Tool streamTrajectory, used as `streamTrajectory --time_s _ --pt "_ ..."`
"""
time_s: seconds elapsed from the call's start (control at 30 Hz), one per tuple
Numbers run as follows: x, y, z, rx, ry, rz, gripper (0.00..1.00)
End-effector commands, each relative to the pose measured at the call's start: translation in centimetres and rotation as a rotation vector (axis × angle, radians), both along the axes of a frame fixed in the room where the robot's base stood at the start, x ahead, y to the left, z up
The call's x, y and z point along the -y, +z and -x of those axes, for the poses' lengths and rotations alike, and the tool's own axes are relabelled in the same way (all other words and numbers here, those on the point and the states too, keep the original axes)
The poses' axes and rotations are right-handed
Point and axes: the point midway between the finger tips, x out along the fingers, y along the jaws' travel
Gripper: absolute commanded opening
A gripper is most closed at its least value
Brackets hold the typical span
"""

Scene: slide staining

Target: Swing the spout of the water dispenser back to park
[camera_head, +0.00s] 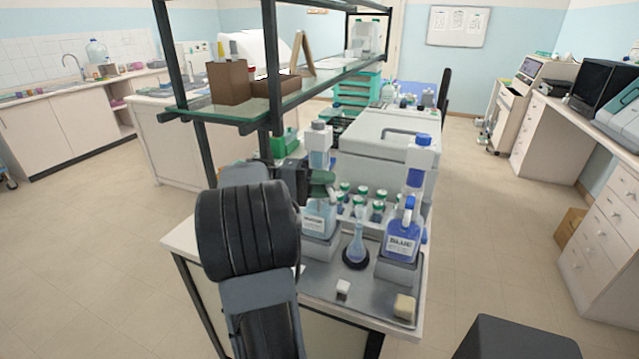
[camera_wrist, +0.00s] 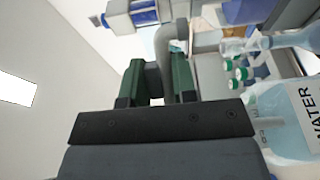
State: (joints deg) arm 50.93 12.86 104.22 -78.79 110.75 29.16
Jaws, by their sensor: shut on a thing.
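The water dispenser (camera_head: 318,222) is a clear bottle with pale blue liquid on a grey block, at the left of the tray; my gripper partly hides its upper part. In the wrist view its bottle, labelled WATER (camera_wrist: 290,120), is at the right. Its spout (camera_wrist: 164,45) is a grey bent tube that runs between my fingers. My gripper (camera_head: 325,184) is at the top of the dispenser, and its two green fingers (camera_wrist: 159,85) are shut on the spout. In the head view the spout is hidden by my gripper.
A bottle labelled BLUE (camera_head: 402,243) stands at the right of the grey tray (camera_head: 322,278). A flask (camera_head: 357,245) stands between the two bottles. Several green-capped bottles (camera_head: 362,192) are behind. A glass shelf (camera_head: 225,110) on dark posts overhangs at the left. Two small blocks lie in front.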

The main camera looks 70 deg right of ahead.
Motion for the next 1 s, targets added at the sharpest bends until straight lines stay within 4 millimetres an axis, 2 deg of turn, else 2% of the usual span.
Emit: streamTrajectory --time_s 0.43,0.47,0.7,1.0 --pt "0.05 -0.14 0.23 -0.001 -0.013 -0.005 0.00" --pt "0.05 -0.14 0.23 -0.001 -0.013 -0.005 0.29" --pt "0.03 -0.07 0.13 -0.001 -0.010 -0.002 0.52" --pt "-0.04 -0.06 -0.18 -0.001 -0.007 -0.001 0.52"
